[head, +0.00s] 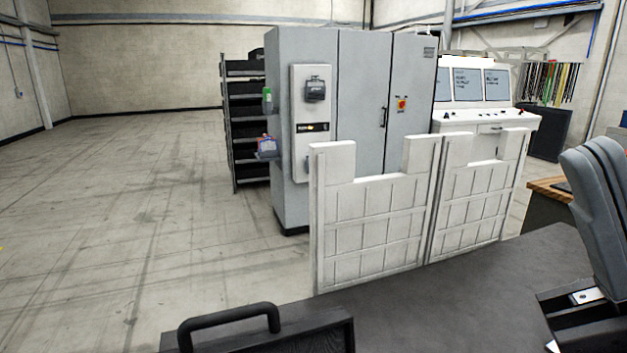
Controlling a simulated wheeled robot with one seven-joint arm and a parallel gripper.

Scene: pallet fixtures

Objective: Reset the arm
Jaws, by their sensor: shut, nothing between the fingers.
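My gripper does not show in the head view, so its jaws and anything near them are out of sight. Two white panels with grid-like ribs and notched tops stand upright side by side in the middle; the left panel (370,222) is nearer and the right panel (476,192) is just beside it. A grey and black jointed part (595,205) is cut off by the right edge; I cannot tell what it belongs to.
A grey cabinet (360,95) stands behind the panels, with a dark shelf rack (247,120) to its left and a white console (485,105) to its right. A dark flat surface (460,300) and a black handle (228,318) are in front. The left floor is clear.

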